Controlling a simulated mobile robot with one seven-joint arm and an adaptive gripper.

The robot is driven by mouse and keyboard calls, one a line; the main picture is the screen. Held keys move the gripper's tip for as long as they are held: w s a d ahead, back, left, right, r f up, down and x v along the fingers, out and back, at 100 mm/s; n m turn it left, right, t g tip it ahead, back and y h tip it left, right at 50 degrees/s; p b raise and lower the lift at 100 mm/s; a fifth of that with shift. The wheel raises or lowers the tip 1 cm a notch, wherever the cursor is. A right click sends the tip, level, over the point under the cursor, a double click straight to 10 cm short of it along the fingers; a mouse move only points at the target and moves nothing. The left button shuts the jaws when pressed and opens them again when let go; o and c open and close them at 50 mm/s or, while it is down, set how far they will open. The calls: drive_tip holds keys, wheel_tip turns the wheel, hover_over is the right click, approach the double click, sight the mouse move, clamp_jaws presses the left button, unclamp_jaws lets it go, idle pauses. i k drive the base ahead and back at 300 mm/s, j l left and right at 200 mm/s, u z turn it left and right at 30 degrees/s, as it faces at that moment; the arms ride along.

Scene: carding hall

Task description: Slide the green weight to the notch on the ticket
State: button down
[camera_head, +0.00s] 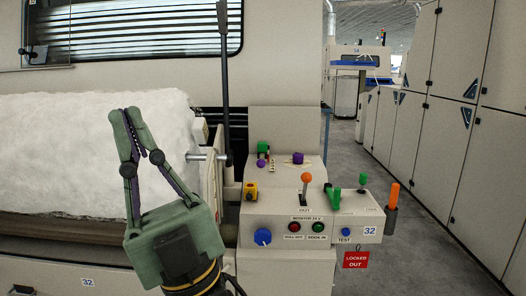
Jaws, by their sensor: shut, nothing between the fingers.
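My gripper (126,113) is at the left, pointing up in front of the white fibre roll. Its fingertips are together and hold nothing. It is well apart from the control console (285,268) on its right. A green piece (333,199) stands on the right part of the console, beside an orange-knobbed lever (306,179). A smaller green knob (363,180) is to its right, and a green part (261,162) shows at the console's back left. I cannot tell which green part is the weight. No ticket or notch can be made out clearly.
The white fibre roll (60,140) fills the left. A tall dark lever (225,80) rises between it and the console. The console bears a blue knob (263,237), an orange handle (393,195) and a red locked-out tag (356,260). Cabinets (460,100) line the right; the aisle floor (400,245) looks clear.

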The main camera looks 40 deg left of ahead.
sight(262, 146)
drive_tip(key=u, duration=0.9)
drive_tip(key=i+l+u, duration=0.1)
drive_tip(key=u, duration=0.35)
drive_tip(key=i+l+u, duration=0.1)
drive_tip(key=u, duration=0.4)
drive_tip(key=l+u, duration=0.3)
drive_tip(key=u, duration=0.15)
drive_tip(key=i+l+u, duration=0.1)
drive_tip(key=l+u, duration=0.25)
drive_tip(key=l, duration=0.2)
drive_tip(key=l+u, duration=0.4)
drive_tip(key=l, duration=0.6)
drive_tip(key=k+l+u, duration=0.15)
drive_tip(key=l, duration=0.45)
drive_tip(key=k+l, duration=0.1)
drive_tip(key=l, duration=0.55)
drive_tip(key=i+u, duration=0.05)
